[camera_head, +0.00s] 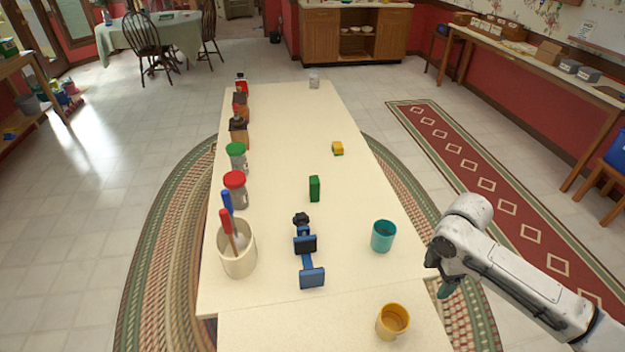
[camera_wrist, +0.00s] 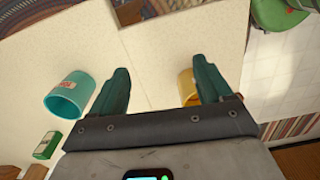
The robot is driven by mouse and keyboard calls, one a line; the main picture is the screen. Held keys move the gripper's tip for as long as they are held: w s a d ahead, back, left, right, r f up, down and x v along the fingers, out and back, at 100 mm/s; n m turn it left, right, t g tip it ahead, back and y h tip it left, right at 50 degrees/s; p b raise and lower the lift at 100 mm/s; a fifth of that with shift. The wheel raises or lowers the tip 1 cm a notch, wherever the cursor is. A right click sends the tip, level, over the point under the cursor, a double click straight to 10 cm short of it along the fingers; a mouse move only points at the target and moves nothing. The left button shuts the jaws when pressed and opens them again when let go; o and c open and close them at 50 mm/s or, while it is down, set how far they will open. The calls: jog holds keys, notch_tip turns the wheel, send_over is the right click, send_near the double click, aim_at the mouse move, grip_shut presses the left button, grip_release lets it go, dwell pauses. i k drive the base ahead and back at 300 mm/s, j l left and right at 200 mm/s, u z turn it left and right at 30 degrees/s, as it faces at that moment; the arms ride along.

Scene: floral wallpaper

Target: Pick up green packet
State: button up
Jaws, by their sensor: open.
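The green packet (camera_head: 314,188) stands upright near the middle of the long cream table in the head view. In the wrist view a small green box (camera_wrist: 46,145) with a pale label, likely the same packet, shows at the lower left. My gripper (camera_head: 443,285) is at the right of the table in the head view, to the right of and nearer than the packet.
A teal cup (camera_head: 383,236) and a yellow cup (camera_head: 392,321) stand near my gripper. A blue tool-like object (camera_head: 307,252) lies nearer than the packet. A crock (camera_head: 238,250) and several jars line the left edge.

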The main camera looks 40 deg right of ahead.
aim_at(314, 182)
jog(key=i, duration=1.65)
